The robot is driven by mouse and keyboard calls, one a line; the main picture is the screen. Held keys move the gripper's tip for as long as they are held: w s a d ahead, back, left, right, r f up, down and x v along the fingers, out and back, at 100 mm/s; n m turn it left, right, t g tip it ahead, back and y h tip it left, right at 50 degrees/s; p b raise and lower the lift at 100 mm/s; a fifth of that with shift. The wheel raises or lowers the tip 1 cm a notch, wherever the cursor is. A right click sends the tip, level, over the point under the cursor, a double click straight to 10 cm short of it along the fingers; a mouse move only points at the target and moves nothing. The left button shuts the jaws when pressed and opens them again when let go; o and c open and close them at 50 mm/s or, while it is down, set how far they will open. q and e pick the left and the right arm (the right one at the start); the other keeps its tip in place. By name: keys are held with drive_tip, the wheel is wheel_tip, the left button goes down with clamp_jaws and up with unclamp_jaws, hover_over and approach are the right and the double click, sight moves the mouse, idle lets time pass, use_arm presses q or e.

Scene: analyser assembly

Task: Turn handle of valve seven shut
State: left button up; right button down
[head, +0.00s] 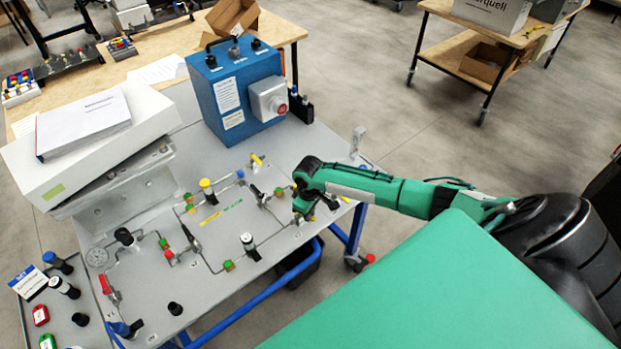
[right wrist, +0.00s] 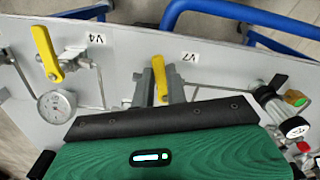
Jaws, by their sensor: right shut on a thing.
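Valve seven's yellow handle (right wrist: 160,78) shows in the right wrist view, beside the V7 label (right wrist: 188,57) on the pale panel. My right gripper (right wrist: 160,90) is shut on it, with a grey finger on either side. The handle's far end points up in that picture, and its lower part is hidden by my gripper body. In the head view my right gripper (head: 304,206) is at the right edge of the grey panel table (head: 215,262), and covers the handle. My left gripper is not in view.
Valve four's yellow handle (right wrist: 46,54) and a round gauge (right wrist: 56,105) are left of valve seven in the right wrist view. Fittings (right wrist: 292,122) stand to the right. A blue box (head: 235,90) stands at the panel's back. Blue frame tubes (head: 270,283) run below the edge.

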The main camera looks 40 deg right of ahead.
drive_tip(key=shift+s+a+r+m+p, duration=0.1)
drive_tip(key=shift+a+m+p, duration=0.2)
drive_tip(key=shift+m+p, duration=0.5)
drive_tip(key=shift+a+r+m+p, duration=0.1)
drive_tip(key=shift+a+m+p, duration=0.3)
drive_tip(key=shift+m, duration=0.6)
drive_tip(key=shift+d+f, duration=0.1)
drive_tip(key=c, duration=1.4)
unclamp_jaws()
wheel_tip(320, 180, up, 14)
drive_tip(key=b, duration=0.3)
drive_tip(key=shift+b, duration=0.4)
drive_tip(key=shift+s+f, duration=0.1)
drive_tip(key=shift+f, duration=0.05)
